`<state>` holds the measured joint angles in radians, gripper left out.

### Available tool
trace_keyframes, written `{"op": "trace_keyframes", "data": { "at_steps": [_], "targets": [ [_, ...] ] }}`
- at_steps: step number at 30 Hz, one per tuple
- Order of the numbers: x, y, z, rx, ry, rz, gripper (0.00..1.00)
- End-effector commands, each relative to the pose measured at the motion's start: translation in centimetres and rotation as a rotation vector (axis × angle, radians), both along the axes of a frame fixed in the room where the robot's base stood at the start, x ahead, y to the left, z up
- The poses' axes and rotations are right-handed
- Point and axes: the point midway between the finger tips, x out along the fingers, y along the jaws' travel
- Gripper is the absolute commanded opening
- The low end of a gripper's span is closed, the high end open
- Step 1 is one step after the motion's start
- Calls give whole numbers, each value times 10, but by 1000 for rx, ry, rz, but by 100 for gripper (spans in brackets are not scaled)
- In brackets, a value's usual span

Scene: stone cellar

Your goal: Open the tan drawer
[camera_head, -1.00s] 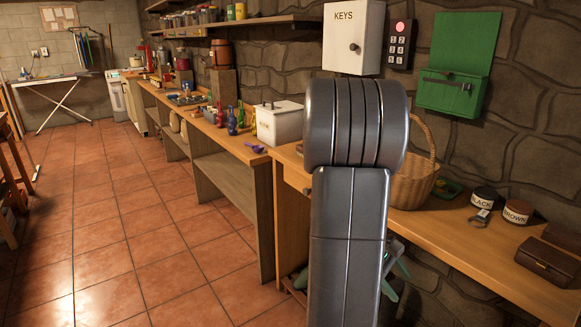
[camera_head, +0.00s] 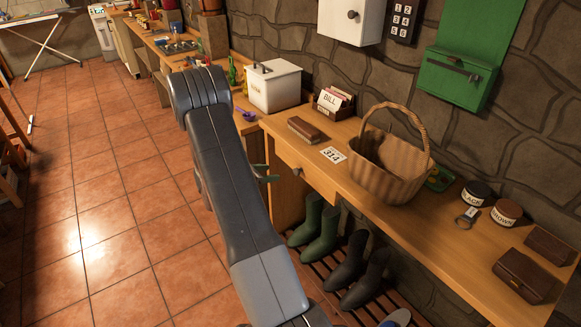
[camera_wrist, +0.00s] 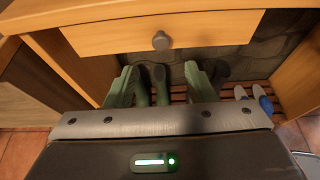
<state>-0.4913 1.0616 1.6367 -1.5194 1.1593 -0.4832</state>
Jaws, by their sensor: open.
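The tan drawer (camera_wrist: 212,30) is at the top of the wrist view, with a round grey knob (camera_wrist: 162,40) in its middle. Its front looks flush with the bench frame, so it appears shut. In the head view the drawer front (camera_head: 287,158) and its knob (camera_head: 299,168) show just right of my arm. My gripper (camera_wrist: 160,84) is open, its two green fingers apart and empty. In the wrist view the knob lies above and between the fingertips, not touching them. In the head view my arm hides most of the gripper; a green fingertip (camera_head: 268,179) shows.
Green boots (camera_head: 320,228) and black boots (camera_head: 358,270) stand on a slatted rack beneath the bench (camera_head: 447,245). Open tiled floor (camera_head: 110,210) lies left.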

Motion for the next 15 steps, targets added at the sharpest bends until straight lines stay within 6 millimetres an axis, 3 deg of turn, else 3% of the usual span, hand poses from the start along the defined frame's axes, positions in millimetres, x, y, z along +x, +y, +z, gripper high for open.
{"op": "trace_keyframes", "data": {
  "at_steps": [9,15],
  "targets": [
    [36,-54,-25,0,1,-7,49],
    [54,-77,-38,1,1,-5,49]
  ]
}}
